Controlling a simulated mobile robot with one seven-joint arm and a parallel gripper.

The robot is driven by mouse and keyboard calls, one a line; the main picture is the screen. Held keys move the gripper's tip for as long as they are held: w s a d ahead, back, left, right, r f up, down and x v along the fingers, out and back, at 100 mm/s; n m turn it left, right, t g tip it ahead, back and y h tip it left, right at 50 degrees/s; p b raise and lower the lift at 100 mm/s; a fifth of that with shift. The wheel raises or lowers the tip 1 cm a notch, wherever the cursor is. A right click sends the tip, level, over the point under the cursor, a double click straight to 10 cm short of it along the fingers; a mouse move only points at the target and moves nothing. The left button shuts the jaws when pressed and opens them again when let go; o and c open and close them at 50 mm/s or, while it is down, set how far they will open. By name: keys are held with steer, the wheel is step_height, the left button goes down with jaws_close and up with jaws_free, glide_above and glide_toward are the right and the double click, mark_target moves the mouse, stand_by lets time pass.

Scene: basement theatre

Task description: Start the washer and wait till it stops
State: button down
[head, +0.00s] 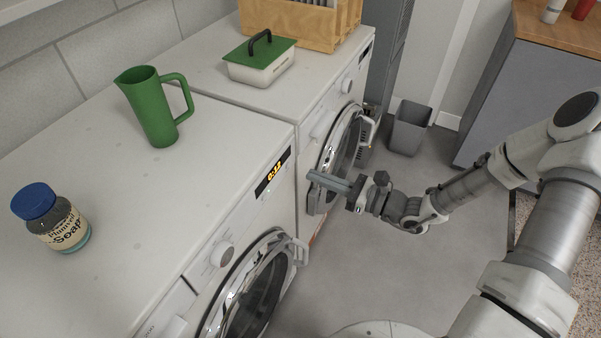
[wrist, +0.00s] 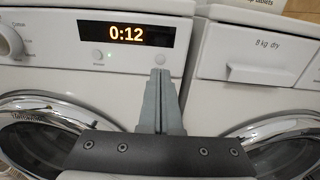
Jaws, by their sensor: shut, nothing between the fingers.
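The washer (head: 195,245) is the nearer white front-loader, with a round glass door (head: 252,295) and a control dial (head: 221,254). Its display (head: 273,172) is lit; in the wrist view the display (wrist: 125,34) reads 0:12 in orange. A small round button (wrist: 97,53) sits below the display, and another small button (wrist: 160,59) shows just above my fingertips. My gripper (head: 313,179) is shut and empty, in front of the machines near the washer's right edge. In the wrist view the closed fingers (wrist: 159,78) point at the panel below the display; contact cannot be told.
A second machine (head: 295,105), marked "8 kg dry", stands beyond the washer. A green jug (head: 153,108) and a blue-capped soap jar (head: 57,222) stand on the washer. A green-lidded box (head: 259,62) and wooden crate (head: 290,24) are on the dryer. A grey bin (head: 408,128) stands behind.

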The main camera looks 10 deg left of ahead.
mark_target(288, 166)
steer(key=b+x, duration=0.1)
steer(key=x, duration=0.3)
steer(key=shift+w+a, duration=0.1)
steer(key=shift+a, duration=0.3)
